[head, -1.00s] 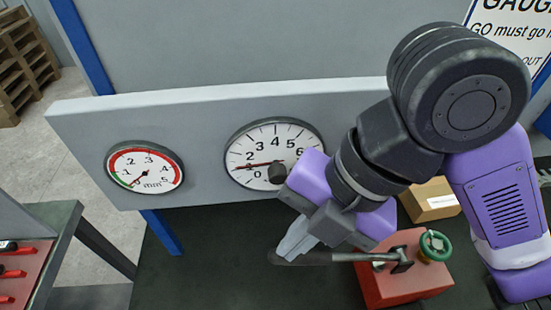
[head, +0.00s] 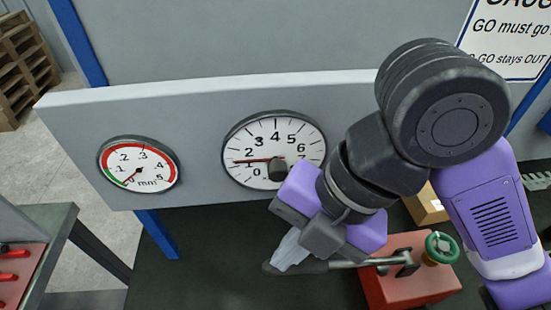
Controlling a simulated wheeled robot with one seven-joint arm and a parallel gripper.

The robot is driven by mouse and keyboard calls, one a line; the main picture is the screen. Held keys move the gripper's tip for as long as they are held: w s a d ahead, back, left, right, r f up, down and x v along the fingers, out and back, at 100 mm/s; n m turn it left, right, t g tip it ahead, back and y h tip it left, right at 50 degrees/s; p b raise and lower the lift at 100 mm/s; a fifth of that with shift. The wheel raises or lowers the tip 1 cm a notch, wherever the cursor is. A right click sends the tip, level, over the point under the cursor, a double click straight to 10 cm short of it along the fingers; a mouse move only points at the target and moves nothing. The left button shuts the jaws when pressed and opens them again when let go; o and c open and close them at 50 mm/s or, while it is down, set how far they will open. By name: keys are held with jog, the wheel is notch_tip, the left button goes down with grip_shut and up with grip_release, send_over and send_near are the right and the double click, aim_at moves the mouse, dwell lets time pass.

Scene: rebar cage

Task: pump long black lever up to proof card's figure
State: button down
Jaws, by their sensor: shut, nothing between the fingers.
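The long black lever (head: 312,266) runs left from the red pump block (head: 405,288), which has a green round knob (head: 439,248) on top. My gripper (head: 286,254) is shut, with its pale fingertips at the lever's outer end. They look to be touching its top, but I cannot be sure. The large white gauge (head: 262,130) has its needle pointing left, at about 1. A black part at its centre and my wrist cover its lower right. The smaller gauge (head: 143,158) has a red and green band and its needle near the low end. I see no proof card.
Both gauges sit on a grey panel (head: 80,125) behind the dark bench top (head: 200,260). A cardboard box (head: 425,206) is partly behind my arm. A GO/NO-GO sign (head: 515,45) is at upper right. A side table with red-handled tools (head: 15,270) stands at left.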

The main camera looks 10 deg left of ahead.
jog(key=shift+f, duration=0.1)
jog(key=shift+a+f+b, duration=0.15)
jog(key=shift+f+b, duration=0.4)
jog(key=shift+f, duration=0.1)
jog(key=shift+s+a+f+b, duration=0.1)
jog(key=shift+f+b, duration=0.45)
jog(key=shift+f, duration=0.2)
jog(key=shift+f+b, duration=0.6)
jog(key=shift+f, duration=0.15)
